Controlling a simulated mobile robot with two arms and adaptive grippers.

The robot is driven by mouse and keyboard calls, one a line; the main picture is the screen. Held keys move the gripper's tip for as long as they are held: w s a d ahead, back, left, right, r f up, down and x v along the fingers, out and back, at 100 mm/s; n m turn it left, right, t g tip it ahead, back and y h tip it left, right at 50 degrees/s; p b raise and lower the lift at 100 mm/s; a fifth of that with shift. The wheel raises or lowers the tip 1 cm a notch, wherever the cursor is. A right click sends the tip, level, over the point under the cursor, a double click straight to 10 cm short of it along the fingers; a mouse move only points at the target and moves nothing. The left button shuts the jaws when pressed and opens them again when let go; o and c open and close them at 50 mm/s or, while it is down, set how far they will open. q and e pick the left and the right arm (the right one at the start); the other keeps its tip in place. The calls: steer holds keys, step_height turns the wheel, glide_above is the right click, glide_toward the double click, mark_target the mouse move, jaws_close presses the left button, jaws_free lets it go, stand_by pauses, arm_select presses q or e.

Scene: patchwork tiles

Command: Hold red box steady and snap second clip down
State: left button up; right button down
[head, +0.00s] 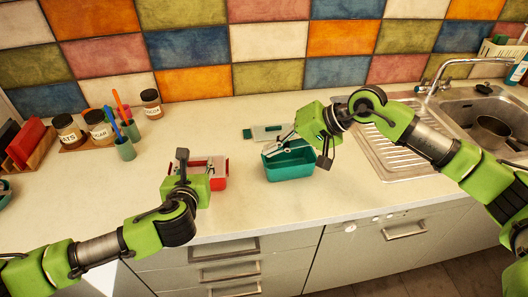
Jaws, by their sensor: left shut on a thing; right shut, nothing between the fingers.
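The red box (221,183) is an open-looking small container on the counter, left of centre, with pale grey parts over its top. My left gripper (214,166) is shut at the red box, its hand covering the box's left and near side. What exactly its fingers pinch is hidden, but the box is the only thing there. My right gripper (275,150) is shut and empty, reaching leftward over the teal box (290,171). Its fingers overlap the teal box's top. No clip can be made out clearly on the red box.
A flat pale lid with a green panel (266,132) lies behind the teal box. Jars (100,127) and cups with utensils (125,150) stand at the left back. The sink (480,115) and drainboard are at the right. Counter between the boxes is clear.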

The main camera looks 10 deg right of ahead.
arm_select(q)
steer(key=o, duration=1.2)
steer(key=v, duration=1.2)
